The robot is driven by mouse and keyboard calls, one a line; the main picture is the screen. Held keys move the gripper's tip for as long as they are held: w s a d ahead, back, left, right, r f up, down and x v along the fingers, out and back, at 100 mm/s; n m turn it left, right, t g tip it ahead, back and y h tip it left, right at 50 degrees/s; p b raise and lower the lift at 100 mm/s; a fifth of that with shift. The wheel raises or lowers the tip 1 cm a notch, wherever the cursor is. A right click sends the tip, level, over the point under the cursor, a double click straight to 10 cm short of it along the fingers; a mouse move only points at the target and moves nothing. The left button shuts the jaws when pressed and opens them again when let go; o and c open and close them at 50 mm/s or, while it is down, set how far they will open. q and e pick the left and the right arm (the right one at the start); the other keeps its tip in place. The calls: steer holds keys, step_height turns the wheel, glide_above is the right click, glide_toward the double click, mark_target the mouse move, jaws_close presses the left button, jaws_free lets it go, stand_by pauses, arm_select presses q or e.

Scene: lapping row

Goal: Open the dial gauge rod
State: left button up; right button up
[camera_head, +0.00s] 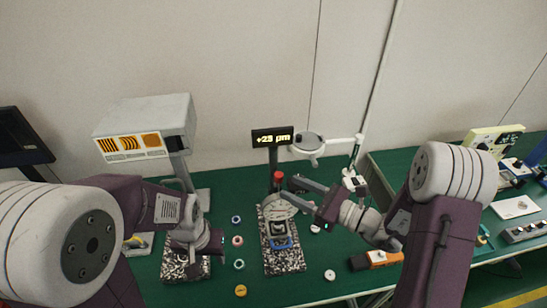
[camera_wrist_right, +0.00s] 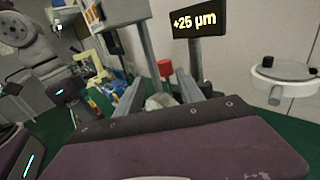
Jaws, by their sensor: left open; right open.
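The dial gauge stand has a dark display (camera_head: 272,137) on a post above a speckled stone base (camera_head: 285,262). Its display (camera_wrist_right: 197,22) reads +25 µm in the right wrist view. A red knob (camera_head: 278,175) tops the gauge rod; it also shows in the right wrist view (camera_wrist_right: 165,68), between the finger lines. My right gripper (camera_head: 293,190) is open, its fingers pointing left, close to the rod just below the knob. Contact cannot be told. The lower rod is partly hidden by the fingers. My left gripper (camera_head: 207,244) is low at the left, by another speckled base.
A grey box-shaped instrument (camera_head: 145,127) with orange patterns stands at the left. Several small rings and discs (camera_head: 238,264) lie between the stone bases. A round-headed stand (camera_head: 309,143) is behind my right gripper. An orange-and-black block (camera_head: 376,260) lies at the right.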

steer(key=shift+w+a+r+m+t, duration=0.1)
steer(key=shift+w+r+m+t, duration=0.25)
steer(key=shift+w, duration=0.2)
steer(key=p+x, duration=0.1)
steer(key=x, duration=0.7)
steer(key=shift+p, duration=0.4)
steer(key=shift+w+a+f, duration=0.1)
steer(key=shift+f, duration=0.05)
jaws_close()
stand_by(0.4)
